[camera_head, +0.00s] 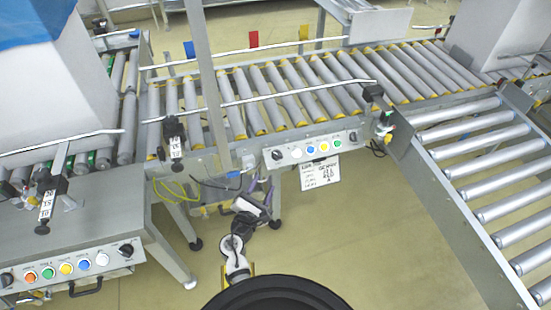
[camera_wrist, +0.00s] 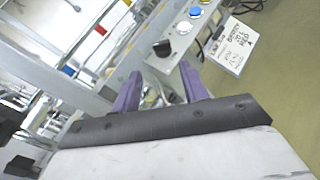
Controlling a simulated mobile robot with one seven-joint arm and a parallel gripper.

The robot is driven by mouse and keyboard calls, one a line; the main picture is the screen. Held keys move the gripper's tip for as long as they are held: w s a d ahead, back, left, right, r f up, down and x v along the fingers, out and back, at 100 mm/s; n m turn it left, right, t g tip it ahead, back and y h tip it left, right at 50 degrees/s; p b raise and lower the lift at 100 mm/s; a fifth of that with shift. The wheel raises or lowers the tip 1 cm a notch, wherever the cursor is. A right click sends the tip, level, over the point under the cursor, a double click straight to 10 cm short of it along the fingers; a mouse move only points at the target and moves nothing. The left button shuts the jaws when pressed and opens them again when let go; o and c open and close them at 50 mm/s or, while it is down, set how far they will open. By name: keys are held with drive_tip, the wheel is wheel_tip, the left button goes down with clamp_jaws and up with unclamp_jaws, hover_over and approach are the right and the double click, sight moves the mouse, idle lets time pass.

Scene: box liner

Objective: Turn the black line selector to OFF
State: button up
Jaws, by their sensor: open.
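A control panel (camera_head: 318,147) hangs on the front of the middle roller conveyor. A black selector knob (camera_head: 276,154) sits at its left end, and another black knob (camera_head: 353,136) at its right end. The left-end knob also shows in the wrist view (camera_wrist: 162,48), beyond and between my fingertips. Its pointer setting and lettering are too small to read. My gripper (camera_head: 266,187) is below and slightly left of that knob, apart from it. In the wrist view its two purple fingers (camera_wrist: 160,72) are spread and empty.
A white label sheet (camera_head: 320,172) hangs under the panel. A second panel (camera_head: 70,268) with buttons and black knobs is at the lower left. Cables (camera_head: 222,184) hang left of my gripper. A side roller conveyor (camera_head: 490,165) stands right; floor between is clear.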

sight(277, 156)
drive_tip(key=shift+n, duration=0.4)
drive_tip(key=x, duration=0.4)
drive_tip(key=p+x, duration=0.1)
drive_tip(key=x, duration=0.8)
drive_tip(key=shift+w+f, duration=0.15)
drive_tip(key=shift+f, duration=0.2)
drive_tip(key=c, duration=0.7)
drive_tip(key=shift+p, duration=0.3)
